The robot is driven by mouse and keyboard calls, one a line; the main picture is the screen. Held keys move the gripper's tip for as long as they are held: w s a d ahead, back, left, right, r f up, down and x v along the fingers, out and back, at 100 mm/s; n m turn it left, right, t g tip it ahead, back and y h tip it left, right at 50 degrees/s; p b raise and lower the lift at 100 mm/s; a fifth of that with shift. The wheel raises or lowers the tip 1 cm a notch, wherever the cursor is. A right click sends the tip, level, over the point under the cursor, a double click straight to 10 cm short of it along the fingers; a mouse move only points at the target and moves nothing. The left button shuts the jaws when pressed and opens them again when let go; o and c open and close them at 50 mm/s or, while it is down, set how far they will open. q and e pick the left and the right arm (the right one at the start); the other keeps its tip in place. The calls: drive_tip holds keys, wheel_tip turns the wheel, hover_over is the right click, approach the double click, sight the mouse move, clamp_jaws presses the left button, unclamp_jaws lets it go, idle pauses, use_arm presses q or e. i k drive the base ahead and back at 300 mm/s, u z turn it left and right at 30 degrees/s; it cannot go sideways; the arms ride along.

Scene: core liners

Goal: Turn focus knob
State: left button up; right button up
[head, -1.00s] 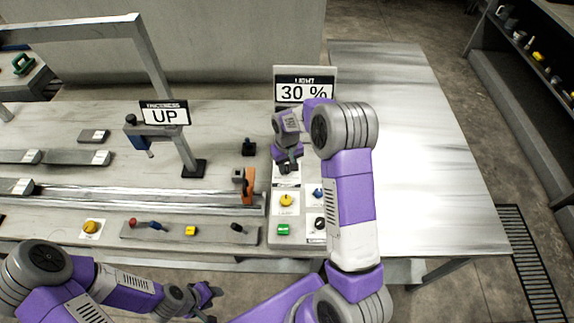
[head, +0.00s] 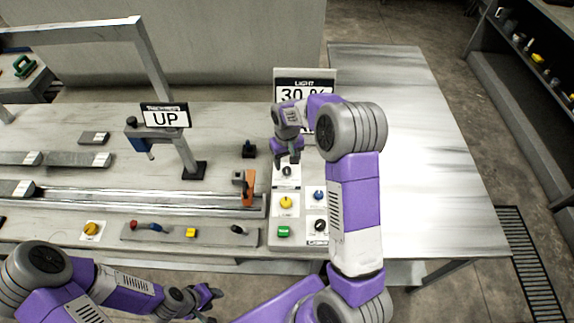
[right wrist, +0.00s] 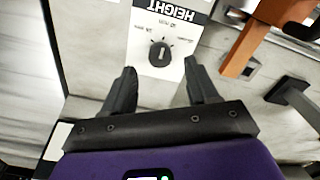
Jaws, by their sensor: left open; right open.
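A panel (head: 276,238) holds several knobs. A black knob (head: 287,171) sits at its far end; in the right wrist view this black knob (right wrist: 160,53) is on a white plate labelled HEIGHT. A yellow knob (head: 286,203), a blue knob (head: 318,195) and another black knob (head: 320,225) sit nearer. Their labels are too small to read, so I cannot tell which is the focus knob. My right gripper (head: 287,158) is open and empty just behind the HEIGHT knob; the fingers (right wrist: 160,80) are apart from it. My left gripper (head: 215,298) is open and empty in front of the bench.
A green button (head: 284,232) is on the panel. An orange clamp-like part (head: 249,188) stands left of it at the rail's end. The table to the right (head: 430,160) is clear.

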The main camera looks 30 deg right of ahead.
sight(319, 195)
drive_tip(key=k, duration=1)
